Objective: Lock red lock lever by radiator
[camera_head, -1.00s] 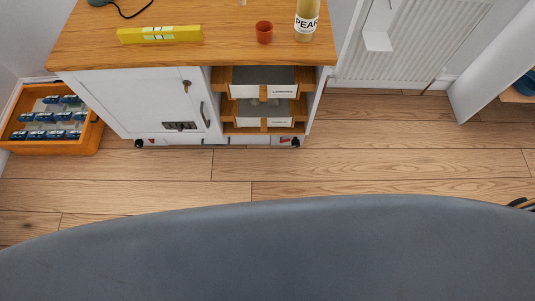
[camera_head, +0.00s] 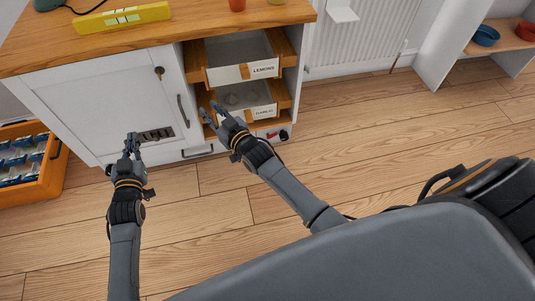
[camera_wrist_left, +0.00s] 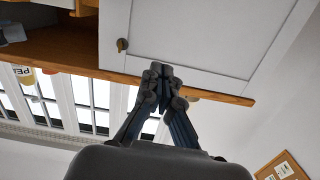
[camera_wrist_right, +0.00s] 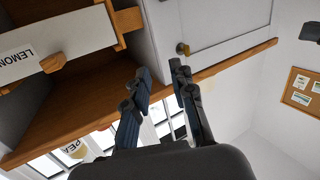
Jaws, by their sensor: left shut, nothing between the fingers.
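A small red lever (camera_head: 283,135) shows at the bottom right corner of the white cabinet (camera_head: 95,105), on the radiator (camera_head: 360,35) side. It is too small to tell its position. My right gripper (camera_head: 208,109) is open and empty, in front of the lower drawer, up and left of the lever. In the right wrist view its fingers (camera_wrist_right: 159,70) are apart, tilted up toward the drawer and cabinet door. My left gripper (camera_head: 131,142) is shut and empty, in front of the cabinet's lower door. In the left wrist view its fingertips (camera_wrist_left: 161,70) meet.
Two drawers stand partly open, the upper labelled lemons (camera_head: 240,72) and the lower labelled garlic (camera_head: 247,115). An orange crate (camera_head: 52,170) with blue items is at the left. A shelf (camera_head: 505,40) with bowls stands at the right. The wooden floor between is clear.

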